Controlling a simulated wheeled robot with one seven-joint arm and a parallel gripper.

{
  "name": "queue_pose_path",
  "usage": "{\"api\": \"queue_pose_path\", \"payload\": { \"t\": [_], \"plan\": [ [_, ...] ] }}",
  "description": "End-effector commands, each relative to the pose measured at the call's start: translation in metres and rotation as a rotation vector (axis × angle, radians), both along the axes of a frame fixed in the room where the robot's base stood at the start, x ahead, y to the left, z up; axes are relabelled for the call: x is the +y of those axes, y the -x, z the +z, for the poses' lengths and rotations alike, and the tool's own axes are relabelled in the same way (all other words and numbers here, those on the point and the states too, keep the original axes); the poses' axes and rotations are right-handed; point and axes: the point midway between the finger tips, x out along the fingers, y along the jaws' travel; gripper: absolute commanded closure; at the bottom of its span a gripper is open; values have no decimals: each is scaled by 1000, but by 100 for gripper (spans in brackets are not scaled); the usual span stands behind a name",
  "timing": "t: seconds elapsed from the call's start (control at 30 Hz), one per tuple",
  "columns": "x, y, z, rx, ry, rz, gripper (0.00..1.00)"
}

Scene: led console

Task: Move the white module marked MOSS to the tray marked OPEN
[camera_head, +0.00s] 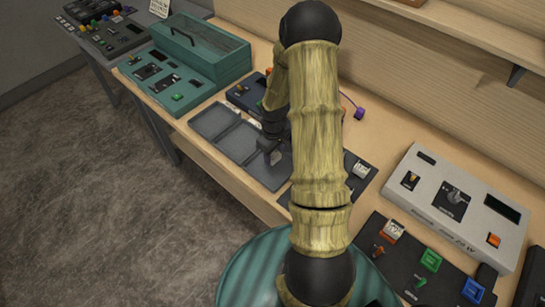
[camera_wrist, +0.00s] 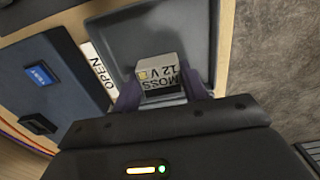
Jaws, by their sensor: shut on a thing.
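The white module marked MOSS 12 V (camera_wrist: 158,72) is between the fingers of my gripper (camera_wrist: 160,92) in the wrist view. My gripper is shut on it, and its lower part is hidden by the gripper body. The module is over or inside a grey tray (camera_wrist: 120,30), beside a white label reading OPEN (camera_wrist: 96,76). I cannot tell whether the module touches the tray floor. In the head view my gripper (camera_head: 272,152) is down at the near-right part of the grey tray row (camera_head: 232,142), and my arm hides part of it.
A dark blue device (camera_wrist: 45,85) stands beside the label. In the head view a green console (camera_head: 185,65) is left of the trays. A light grey console (camera_head: 455,205) and a black panel with coloured blocks (camera_head: 405,262) are at the right.

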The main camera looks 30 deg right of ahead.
Motion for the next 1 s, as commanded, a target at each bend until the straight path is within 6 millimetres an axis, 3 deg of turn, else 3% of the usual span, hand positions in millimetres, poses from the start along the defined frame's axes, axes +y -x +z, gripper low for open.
{"api": "queue_pose_path", "payload": {
  "t": [0.2,0.6,0.63,0.73,1.0],
  "plan": [
    [2,-1,-24,1,-1,5,80],
    [3,-1,-30,0,0,7,80],
    [3,-1,-30,0,0,7,55],
    [3,-1,-29,0,0,7,35],
    [3,-1,-29,0,0,7,35]
  ]
}}
